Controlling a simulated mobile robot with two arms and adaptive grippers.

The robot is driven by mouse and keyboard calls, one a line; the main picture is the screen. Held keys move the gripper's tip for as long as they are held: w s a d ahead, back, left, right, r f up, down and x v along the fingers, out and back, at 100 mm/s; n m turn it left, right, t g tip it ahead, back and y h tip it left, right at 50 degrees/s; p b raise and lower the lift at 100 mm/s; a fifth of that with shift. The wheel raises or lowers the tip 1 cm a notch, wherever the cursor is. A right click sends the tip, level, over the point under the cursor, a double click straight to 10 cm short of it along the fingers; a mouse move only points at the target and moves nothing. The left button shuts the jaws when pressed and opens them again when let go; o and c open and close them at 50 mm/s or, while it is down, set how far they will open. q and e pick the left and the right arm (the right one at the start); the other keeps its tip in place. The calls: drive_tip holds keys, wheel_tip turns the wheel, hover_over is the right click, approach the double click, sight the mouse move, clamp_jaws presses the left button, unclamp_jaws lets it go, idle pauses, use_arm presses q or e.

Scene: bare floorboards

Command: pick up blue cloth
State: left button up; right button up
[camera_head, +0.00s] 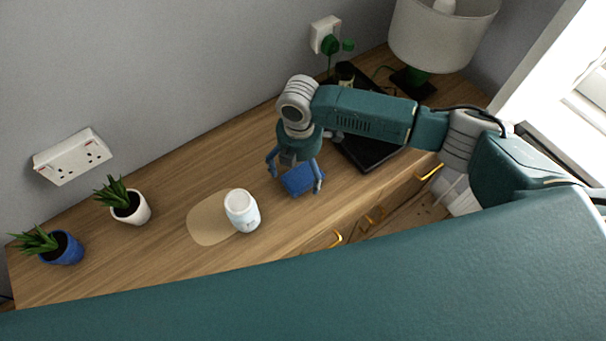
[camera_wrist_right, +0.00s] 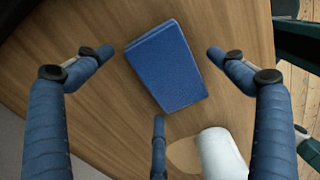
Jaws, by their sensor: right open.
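The blue cloth (camera_head: 299,180) is a folded, flat rectangle on the wooden cabinet top. In the right wrist view the cloth (camera_wrist_right: 167,66) lies at a slant, between and just beyond my fingertips. My right gripper (camera_head: 294,178) is over the cloth with its fingers spread on either side. In the right wrist view the gripper (camera_wrist_right: 157,75) is open and empty, with a third finger below the cloth. I cannot tell from the frames how high the fingertips are above the wood. My left gripper is not in view.
A black tray (camera_head: 372,152) lies behind my right arm, near a lamp (camera_head: 440,35). Two potted plants, one white (camera_head: 131,211) and one blue (camera_head: 66,252), stand at the left.

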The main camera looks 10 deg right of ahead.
sight(300, 171)
drive_tip(key=c, duration=1.2)
drive_tip(key=shift+r, duration=0.1)
drive_tip(key=shift+c, duration=0.2)
wheel_tip(300, 171, up, 20)
drive_tip(key=b, duration=0.3)
